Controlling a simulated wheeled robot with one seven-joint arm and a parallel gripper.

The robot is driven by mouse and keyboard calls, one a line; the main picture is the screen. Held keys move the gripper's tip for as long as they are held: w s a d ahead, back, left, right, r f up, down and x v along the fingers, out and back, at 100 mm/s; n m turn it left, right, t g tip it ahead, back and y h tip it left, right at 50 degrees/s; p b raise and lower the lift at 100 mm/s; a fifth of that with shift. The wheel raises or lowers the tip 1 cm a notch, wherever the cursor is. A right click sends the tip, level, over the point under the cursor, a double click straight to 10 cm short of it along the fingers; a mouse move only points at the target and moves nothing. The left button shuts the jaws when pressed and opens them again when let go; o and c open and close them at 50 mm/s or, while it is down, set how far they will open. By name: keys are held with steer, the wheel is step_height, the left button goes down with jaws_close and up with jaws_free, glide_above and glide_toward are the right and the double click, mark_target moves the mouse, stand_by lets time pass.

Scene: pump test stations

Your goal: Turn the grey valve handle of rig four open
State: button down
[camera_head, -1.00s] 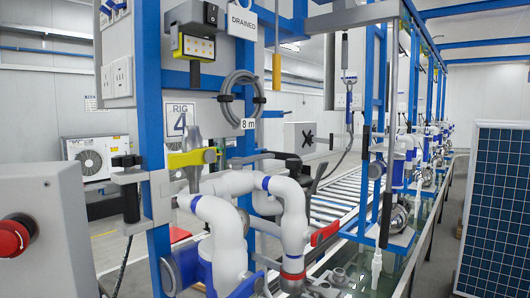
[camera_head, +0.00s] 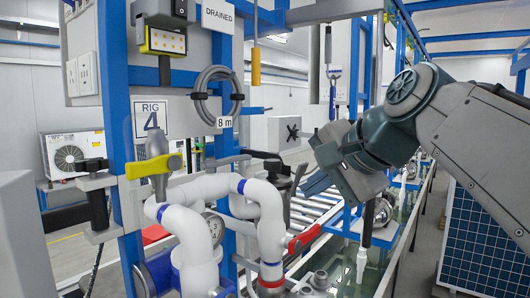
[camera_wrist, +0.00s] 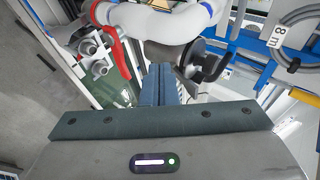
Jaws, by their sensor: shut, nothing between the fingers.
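The RIG 4 plate (camera_head: 151,119) marks the station at left. A dark grey valve handle (camera_head: 272,167) sits on the white pipework behind its upper bend. It also shows in the wrist view (camera_wrist: 207,64), just right of my fingertips. My gripper (camera_head: 314,186) reaches in from the right, its blue-grey fingers pointing left towards the handle, apart from it. In the wrist view my gripper (camera_wrist: 160,84) has its fingers together with nothing between them. The exact angle of the grey handle is hard to tell.
A yellow handle (camera_head: 153,165) stands on the left pipe and a red handle (camera_head: 304,238) on the right pipe, below my gripper. The white pipes (camera_head: 190,235) fill the front. A coiled cable (camera_head: 214,95) hangs on the panel. A roller conveyor (camera_head: 305,210) lies behind.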

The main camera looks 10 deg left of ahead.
mark_target(251, 156)
step_height(251, 156, up, 8)
steer(key=a+m+y, duration=0.1)
steer(key=a+y, duration=0.1)
steer(key=a, duration=0.1)
steer(key=p+x, duration=0.1)
steer(key=x, duration=0.7)
steer(key=shift+w+a+f+p, duration=0.2)
steer(key=shift+f+p, duration=0.05)
steer(key=shift+p, duration=0.05)
steer(key=shift+w+a+f+p, duration=0.2)
steer(key=shift+w+a+p, duration=0.65)
steer(key=shift+w+a, duration=0.75)
steer(key=shift+s, duration=0.1)
